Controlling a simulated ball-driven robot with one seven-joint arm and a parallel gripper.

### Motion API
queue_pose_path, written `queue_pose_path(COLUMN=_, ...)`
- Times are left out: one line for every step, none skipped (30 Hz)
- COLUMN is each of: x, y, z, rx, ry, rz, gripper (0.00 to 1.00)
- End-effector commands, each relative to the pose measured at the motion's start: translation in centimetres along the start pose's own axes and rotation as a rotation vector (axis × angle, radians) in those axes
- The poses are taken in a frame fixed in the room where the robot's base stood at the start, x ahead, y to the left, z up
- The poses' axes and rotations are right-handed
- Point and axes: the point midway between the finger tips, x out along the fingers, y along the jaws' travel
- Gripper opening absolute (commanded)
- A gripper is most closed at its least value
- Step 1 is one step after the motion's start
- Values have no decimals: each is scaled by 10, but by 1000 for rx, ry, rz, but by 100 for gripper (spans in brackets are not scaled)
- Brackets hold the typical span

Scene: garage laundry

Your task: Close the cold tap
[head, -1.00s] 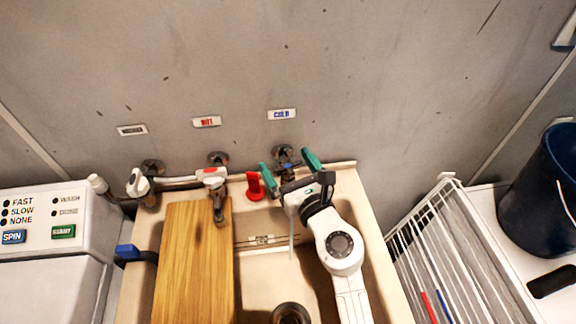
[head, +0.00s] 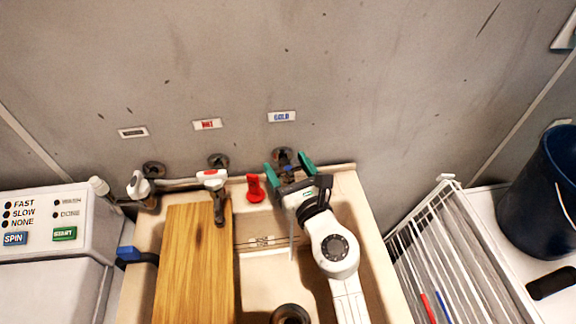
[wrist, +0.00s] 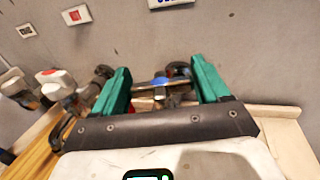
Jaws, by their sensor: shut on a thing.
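The cold tap (wrist: 160,82) is under the blue-lettered COLD label (head: 282,117) on the wall, above the right part of the sink. It has a blue mark on its handle in the wrist view. My gripper (head: 290,167) has its two green fingers on either side of the tap handle and is shut on it; its fingers also show in the wrist view (wrist: 162,85). The gripper body hides much of the tap and its spout in the head view. A thin pale vertical streak, like running water, shows below the gripper over the basin.
Another tap (head: 213,181) is under the HOT label (head: 207,124). A wooden board (head: 195,262) covers the sink's left part. A white wire rack (head: 447,255) stands at right.

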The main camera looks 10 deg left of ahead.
Motion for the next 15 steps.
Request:
queue_pose_path(x=0, y=1, z=3, rx=0, ry=3, rz=-21, gripper=45)
queue_pose_path(x=0, y=0, z=4, rx=0, ry=3, rz=-37, gripper=45)
queue_pose_path(x=0, y=1, z=5, rx=0, ry=2, rz=-60, gripper=45)
queue_pose_path(x=0, y=0, z=5, rx=0, ry=2, rz=-79, gripper=45)
queue_pose_path(x=0, y=0, z=5, rx=0, ry=2, rz=-97, gripper=45)
queue_pose_path(x=0, y=0, z=5, rx=0, ry=2, rz=-122, gripper=45)
queue_pose_path(x=0, y=0, z=5, rx=0, ry=1, rz=-140, gripper=45)
queue_pose_path(x=0, y=0, z=5, rx=0, ry=1, rz=-158, gripper=45)
queue_pose_path(x=0, y=0, z=5, rx=1, ry=1, rz=-182, gripper=45)
queue_pose_path(x=0, y=0, z=4, rx=1, ry=0, rz=-198, gripper=45)
queue_pose_path(x=1, y=0, z=4, rx=1, ry=0, rz=-212, gripper=45)
queue_pose_path(x=1, y=0, z=4, rx=1, ry=-1, rz=-230, gripper=45)
queue_pose_path(x=1, y=0, z=4, rx=1, ry=-1, rz=-242, gripper=45)
queue_pose_path(x=1, y=0, z=3, rx=0, ry=-1, rz=-253, gripper=45)
queue_pose_path(x=0, y=0, z=3, rx=0, ry=-1, rz=-264, gripper=45)
